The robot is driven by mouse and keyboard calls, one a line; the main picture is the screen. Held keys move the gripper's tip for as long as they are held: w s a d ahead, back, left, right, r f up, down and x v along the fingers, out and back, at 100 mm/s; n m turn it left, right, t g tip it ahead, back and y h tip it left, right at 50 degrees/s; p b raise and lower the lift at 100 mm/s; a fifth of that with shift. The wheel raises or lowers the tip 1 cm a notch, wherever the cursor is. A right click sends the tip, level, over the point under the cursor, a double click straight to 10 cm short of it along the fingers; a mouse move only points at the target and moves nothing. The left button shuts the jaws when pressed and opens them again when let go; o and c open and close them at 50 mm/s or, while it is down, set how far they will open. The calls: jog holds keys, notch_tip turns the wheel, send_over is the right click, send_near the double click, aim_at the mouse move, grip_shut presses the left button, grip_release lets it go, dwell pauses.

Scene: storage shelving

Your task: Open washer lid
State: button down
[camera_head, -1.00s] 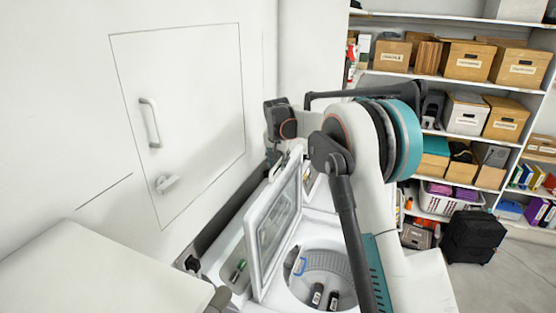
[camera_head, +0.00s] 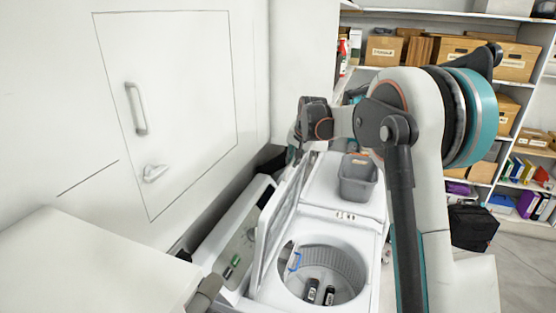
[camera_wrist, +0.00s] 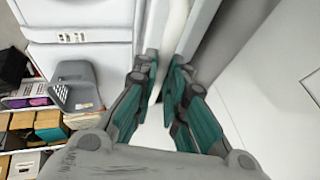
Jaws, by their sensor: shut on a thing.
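The washer (camera_head: 353,250) has its lid (camera_head: 283,215) raised, standing steeply on the left side of the tub opening. In the head view the lid appears nearly edge-on. The open drum (camera_head: 325,270) holds two dark bottles and a blue-handled item. My gripper is by the lid's far upper edge in the head view, mostly hidden by my wrist. In the wrist view my gripper (camera_wrist: 162,80) is closed around a pale strip that appears to be the lid's edge (camera_wrist: 174,30).
A grey bin (camera_head: 358,180) stands on the white machine behind the washer. The control panel (camera_head: 233,250) lies left of the lid, close to the wall with a handled door (camera_head: 170,100). A white surface (camera_head: 90,265) fills the lower left. Shelves with boxes (camera_head: 515,62) stand at right.

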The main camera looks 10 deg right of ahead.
jog(key=s+d+f+b, duration=0.1)
jog(key=s+d+b, duration=0.1)
jog(key=s+d, duration=0.2)
jog(key=shift+s+d+f, duration=0.15)
jog(key=shift+d+f, duration=0.25)
jog(key=shift+d, duration=0.75)
jog(key=c, duration=1.6)
grip_release()
jog(key=shift+c, duration=0.2)
